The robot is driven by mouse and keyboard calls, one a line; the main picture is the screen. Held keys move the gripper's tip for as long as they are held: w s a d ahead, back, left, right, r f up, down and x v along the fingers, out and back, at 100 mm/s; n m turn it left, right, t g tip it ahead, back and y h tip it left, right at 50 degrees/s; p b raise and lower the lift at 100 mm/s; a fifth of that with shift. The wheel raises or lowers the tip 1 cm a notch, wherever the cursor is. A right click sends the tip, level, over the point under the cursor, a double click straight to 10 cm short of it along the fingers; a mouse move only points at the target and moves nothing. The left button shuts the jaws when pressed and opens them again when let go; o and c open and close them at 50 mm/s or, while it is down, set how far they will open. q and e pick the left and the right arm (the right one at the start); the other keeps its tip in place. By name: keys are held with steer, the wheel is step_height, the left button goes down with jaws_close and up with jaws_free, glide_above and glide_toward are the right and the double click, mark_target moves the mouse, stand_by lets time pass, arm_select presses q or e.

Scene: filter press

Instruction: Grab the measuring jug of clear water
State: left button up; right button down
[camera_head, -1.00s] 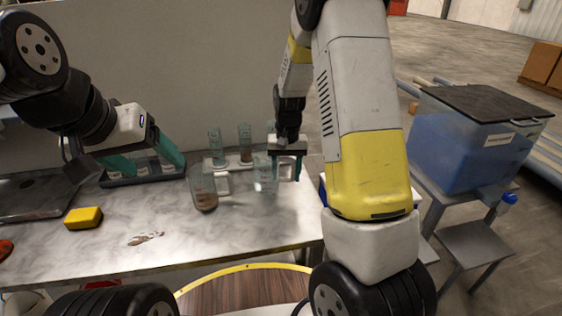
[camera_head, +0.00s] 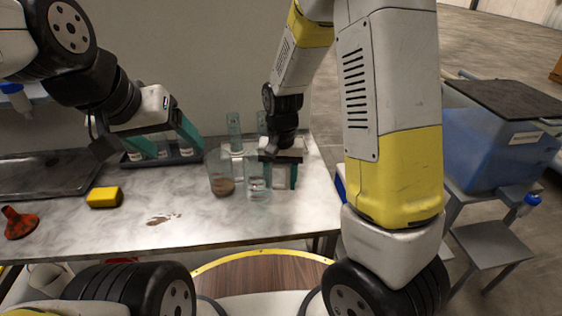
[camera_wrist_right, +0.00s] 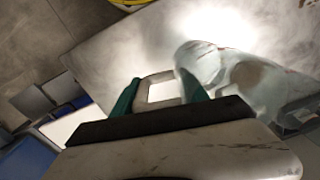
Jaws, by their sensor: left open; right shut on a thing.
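The measuring jug of clear water (camera_head: 257,188) stands out as a clear jug at the right part of the bench. My right gripper (camera_head: 281,178) is shut on its pale handle, which shows between the teal fingers in the right wrist view (camera_wrist_right: 160,88). I cannot tell whether the jug's base touches the bench. A second jug with brown contents (camera_head: 221,180) is just to its left. My left gripper (camera_head: 160,142) is open and empty, above the back left of the bench.
Glass cylinders (camera_head: 234,130) stand behind the jugs. A dark tray (camera_head: 190,158) with small vessels is at the back. A yellow sponge (camera_head: 103,197), a red funnel (camera_head: 19,222) and a brown spill (camera_head: 163,219) lie on the bench (camera_head: 225,225). Its front middle is clear.

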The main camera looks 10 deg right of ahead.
steer(key=shift+s+a+r, duration=0.1)
steer(key=shift+s+a, duration=0.4)
steer(key=shift+s, duration=0.1)
stand_by(2.7)
